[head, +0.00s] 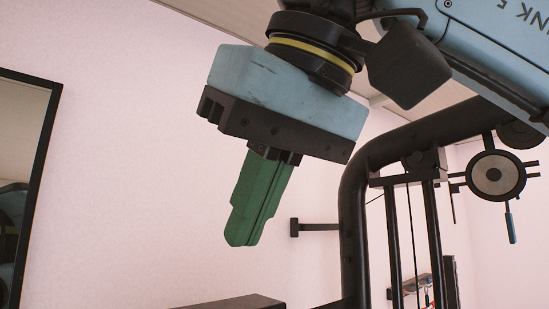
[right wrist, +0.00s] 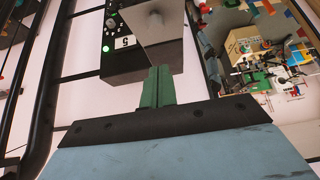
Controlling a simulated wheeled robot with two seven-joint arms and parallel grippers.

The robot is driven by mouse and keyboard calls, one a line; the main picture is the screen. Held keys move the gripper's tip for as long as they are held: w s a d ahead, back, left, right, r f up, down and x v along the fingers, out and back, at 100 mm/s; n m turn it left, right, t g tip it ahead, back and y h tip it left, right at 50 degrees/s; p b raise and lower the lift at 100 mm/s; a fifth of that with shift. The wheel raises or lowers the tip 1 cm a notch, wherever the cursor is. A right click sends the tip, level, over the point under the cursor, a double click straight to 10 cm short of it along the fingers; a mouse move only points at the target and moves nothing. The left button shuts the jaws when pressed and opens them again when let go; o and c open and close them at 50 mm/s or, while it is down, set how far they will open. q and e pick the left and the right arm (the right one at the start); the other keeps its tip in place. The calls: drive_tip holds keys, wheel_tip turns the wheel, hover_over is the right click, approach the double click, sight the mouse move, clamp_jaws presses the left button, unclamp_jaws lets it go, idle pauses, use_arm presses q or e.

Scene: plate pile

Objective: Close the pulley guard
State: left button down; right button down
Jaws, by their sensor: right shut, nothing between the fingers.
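My right gripper (head: 243,240) hangs down in the middle of the head view, its green fingers pressed together with nothing between them. In the right wrist view its green fingers (right wrist: 158,75) are also together, just below a grey angled block. A round dark wheel with a pale hub and short handles (head: 497,175) is at the right of the head view, mounted by the black frame and well apart from my gripper. I cannot tell for sure which part is the pulley guard, nor whether it is open. My left gripper is not in view.
A black tubular machine frame (head: 352,200) with vertical rods stands right of my gripper. A dark flat-topped part (head: 240,303) lies below it. A black-framed mirror (head: 30,100) is at left. In the wrist view, a black box with a green light (right wrist: 120,62) is close to the fingers.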

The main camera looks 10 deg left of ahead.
drive_tip(key=f, duration=0.4)
drive_tip(key=shift+w+a+f, duration=0.1)
drive_tip(key=shift+w+a, duration=0.15)
drive_tip(key=shift+a, duration=0.1)
drive_tip(key=shift+s+d+f, duration=0.15)
drive_tip(key=shift+f, duration=0.65)
